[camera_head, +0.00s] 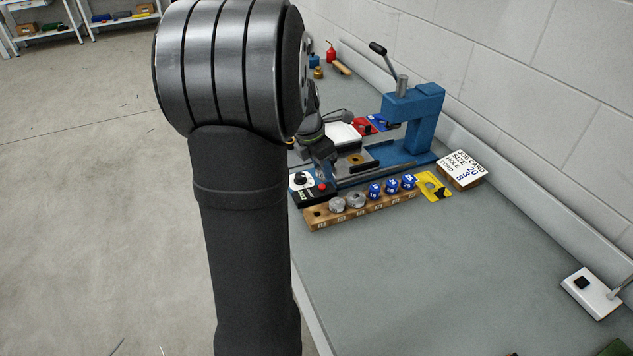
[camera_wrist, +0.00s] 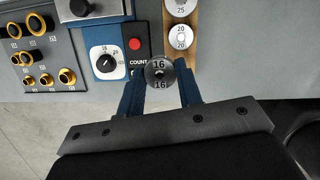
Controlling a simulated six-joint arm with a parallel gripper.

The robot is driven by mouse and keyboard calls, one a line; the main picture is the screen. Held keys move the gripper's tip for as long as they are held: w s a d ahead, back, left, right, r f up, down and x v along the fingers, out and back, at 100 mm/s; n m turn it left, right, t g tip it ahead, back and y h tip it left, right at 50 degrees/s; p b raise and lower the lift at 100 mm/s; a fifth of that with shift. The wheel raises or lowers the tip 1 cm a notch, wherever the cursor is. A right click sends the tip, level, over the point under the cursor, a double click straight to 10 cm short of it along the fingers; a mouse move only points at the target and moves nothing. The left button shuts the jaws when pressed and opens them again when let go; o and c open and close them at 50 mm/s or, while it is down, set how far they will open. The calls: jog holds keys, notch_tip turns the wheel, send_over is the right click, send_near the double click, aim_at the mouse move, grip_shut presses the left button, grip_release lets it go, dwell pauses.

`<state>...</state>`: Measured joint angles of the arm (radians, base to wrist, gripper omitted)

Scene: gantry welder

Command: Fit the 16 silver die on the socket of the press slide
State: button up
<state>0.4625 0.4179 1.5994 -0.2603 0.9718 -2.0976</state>
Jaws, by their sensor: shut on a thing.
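In the wrist view, my gripper (camera_wrist: 159,80) is shut on a round silver die (camera_wrist: 159,69) marked 16, held between the two blue fingers. It is close to the wooden die rack (camera_wrist: 195,52), which holds silver dies marked 20 (camera_wrist: 182,36) and 25 (camera_wrist: 181,6). In the head view, the rack (camera_head: 312,224) has an empty hole at its left end, then two silver dies and several blue ones. The blue press (camera_head: 425,118) stands behind the rack. A brass-coloured round part (camera_head: 355,159) shows on its slide; I cannot tell if it is the socket.
A control box (camera_head: 305,187) with a dial and red button stands left of the rack. A yellow gauge (camera_head: 432,188) and a job card block (camera_head: 463,169) reading size 20 lie to the right. Several gold-ringed parts (camera_wrist: 37,24) show left in the wrist view.

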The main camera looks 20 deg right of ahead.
jog(key=w+d+f, duration=0.2)
jog(key=w+d, duration=1.1)
jog(key=d, duration=0.4)
jog(key=shift+a+x, duration=0.25)
jog(key=shift+x, duration=0.9)
jog(key=shift+a+x, duration=0.25)
jog(key=shift+x, duration=0.95)
jog(key=shift+s+f, duration=0.15)
jog(key=shift+f, duration=1.3)
jog(key=o, duration=1.2)
jog(key=w+v, duration=0.1)
jog(key=v, duration=1.6)
jog(key=shift+s+r, duration=0.25)
jog(key=shift+s, duration=0.3)
jog(key=shift+f, duration=0.15)
